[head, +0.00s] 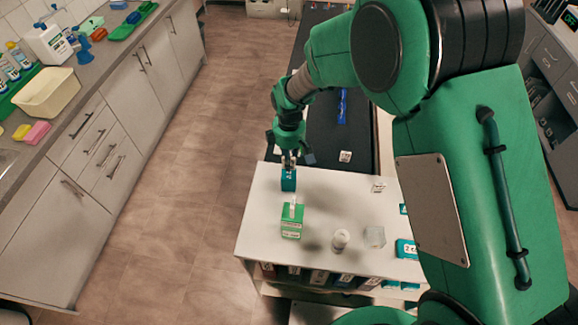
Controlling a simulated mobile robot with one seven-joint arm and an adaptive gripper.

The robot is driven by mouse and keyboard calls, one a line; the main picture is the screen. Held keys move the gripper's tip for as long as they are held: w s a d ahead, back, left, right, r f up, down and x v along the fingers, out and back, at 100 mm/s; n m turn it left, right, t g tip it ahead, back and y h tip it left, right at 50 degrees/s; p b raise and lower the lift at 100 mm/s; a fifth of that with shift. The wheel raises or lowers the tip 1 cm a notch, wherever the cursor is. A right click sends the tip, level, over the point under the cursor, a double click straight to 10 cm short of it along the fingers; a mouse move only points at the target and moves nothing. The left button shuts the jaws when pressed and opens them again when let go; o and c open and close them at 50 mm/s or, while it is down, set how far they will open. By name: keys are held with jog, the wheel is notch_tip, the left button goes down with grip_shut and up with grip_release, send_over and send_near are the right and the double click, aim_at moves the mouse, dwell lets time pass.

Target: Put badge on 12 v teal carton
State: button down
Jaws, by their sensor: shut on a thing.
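My gripper (289,161) points down over the far left corner of the white table. It is shut at the top of a small teal item (288,181) with a pale mark on its face. I cannot tell whether this item is clear of the tabletop, or whether it is the badge or a carton. A teal carton (406,248) with a white label lies at the table's right, partly beside my arm. Its print is too small to read surely. Another bit of teal (403,209) shows at my arm's edge, mostly hidden.
On the white table (325,196) stand a green box (291,222) with a white piece on top, a white bottle (340,239), a clear block (375,236) and a small white card (378,186). A dark belt (330,125) lies behind. Cabinets line the left; the floor between is clear.

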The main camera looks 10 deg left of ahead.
jog(key=shift+f, duration=1.6)
jog(key=shift+f, duration=0.15)
jog(key=c, duration=1.6)
grip_release()
jog(key=shift+c, duration=0.2)
notch_tip(320, 180, up, 12)
jog(key=shift+r, duration=0.15)
jog(key=shift+r, duration=0.1)
